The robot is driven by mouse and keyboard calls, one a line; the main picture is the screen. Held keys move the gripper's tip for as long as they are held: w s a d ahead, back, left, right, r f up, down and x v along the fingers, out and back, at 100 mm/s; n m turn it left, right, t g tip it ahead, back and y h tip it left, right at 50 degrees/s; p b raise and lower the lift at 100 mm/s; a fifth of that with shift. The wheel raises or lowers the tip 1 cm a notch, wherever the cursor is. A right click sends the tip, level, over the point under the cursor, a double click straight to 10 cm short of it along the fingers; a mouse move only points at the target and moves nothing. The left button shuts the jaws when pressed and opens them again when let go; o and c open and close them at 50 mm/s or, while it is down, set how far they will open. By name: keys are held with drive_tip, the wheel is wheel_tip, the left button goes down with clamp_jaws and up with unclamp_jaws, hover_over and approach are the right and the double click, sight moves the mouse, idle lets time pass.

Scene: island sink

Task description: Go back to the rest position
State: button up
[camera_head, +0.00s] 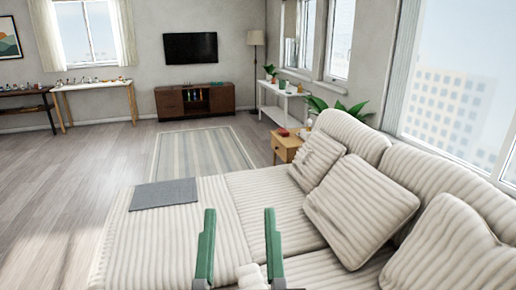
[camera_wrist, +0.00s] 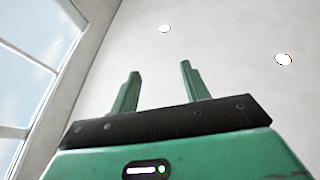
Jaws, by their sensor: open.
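My gripper (camera_head: 239,246) shows at the bottom middle of the head view, with two green fingers pointing up and a wide gap between them. It is open and nothing is between the fingers. In the wrist view my gripper (camera_wrist: 157,80) points up toward the pale ceiling (camera_wrist: 225,40), its fingers apart and empty. Behind it in the head view is a cream ribbed sofa (camera_head: 255,195). I cannot tell the distance between gripper and sofa.
Several cushions (camera_head: 360,200) lie along the sofa's right side. A grey cloth (camera_head: 164,193) lies on its left part. A wooden side table (camera_head: 287,145) stands beyond the sofa, and a striped rug (camera_head: 200,153) lies on open floor. A large window (camera_head: 455,85) is at right.

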drive_tip(key=s+d+r+t+h, duration=0.2)
drive_tip(key=s+d+r, duration=0.1)
drive_tip(key=s+r, duration=0.35)
wheel_tip(320, 180, up, 38)
drive_tip(key=w+a+y+p, duration=0.1)
drive_tip(key=p, duration=3.7)
drive_tip(key=shift+w+a+f, duration=0.15)
drive_tip(key=shift+w+a, duration=0.05)
drive_tip(key=shift+w, duration=0.15)
